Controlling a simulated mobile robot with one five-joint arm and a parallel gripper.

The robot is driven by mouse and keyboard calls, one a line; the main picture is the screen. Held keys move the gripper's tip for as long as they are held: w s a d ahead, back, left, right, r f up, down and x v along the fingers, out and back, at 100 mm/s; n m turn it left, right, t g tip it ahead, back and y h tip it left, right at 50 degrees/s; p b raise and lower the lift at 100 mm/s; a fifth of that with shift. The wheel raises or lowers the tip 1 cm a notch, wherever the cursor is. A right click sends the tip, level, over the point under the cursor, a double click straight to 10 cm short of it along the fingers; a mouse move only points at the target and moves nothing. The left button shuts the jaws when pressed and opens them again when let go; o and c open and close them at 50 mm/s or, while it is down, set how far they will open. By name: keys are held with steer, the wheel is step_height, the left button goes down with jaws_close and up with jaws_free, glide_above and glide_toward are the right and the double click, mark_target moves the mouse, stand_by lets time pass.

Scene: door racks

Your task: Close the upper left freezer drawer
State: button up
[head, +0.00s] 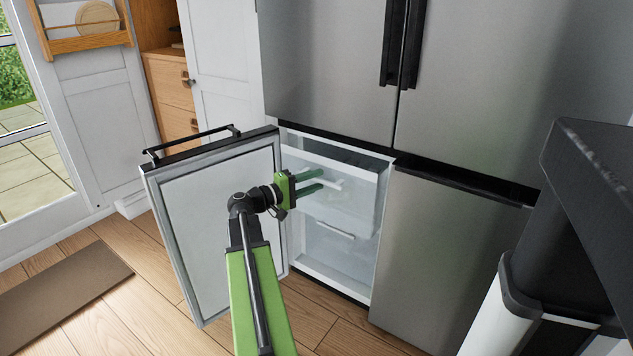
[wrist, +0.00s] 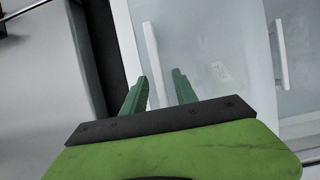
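The upper freezer drawer (head: 352,208) is a translucent bin in the lower left compartment of the steel fridge. It appears to stand out past the lower drawer (head: 330,254). My gripper (head: 322,179) is open, its two green fingers pointing at the upper drawer's front and partly covering it. In the wrist view my gripper (wrist: 160,78) shows spread fingers with nothing held. The upper drawer's pale front (wrist: 208,40) fills the middle there, and its white handle (wrist: 154,62) shows between the fingertips. I cannot tell whether the fingers touch it.
The freezer door (head: 215,210) stands swung open on the left, beside my arm, with a dark handle bar (head: 190,143) on its top edge. The right lower door (head: 445,260) is shut. A brown mat (head: 65,295) lies on the wooden floor at the left.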

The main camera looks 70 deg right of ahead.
steer(key=shift+s+d, duration=0.4)
steer(key=shift+d, duration=0.05)
steer(key=shift+c, duration=0.3)
jaws_close()
stand_by(0.9)
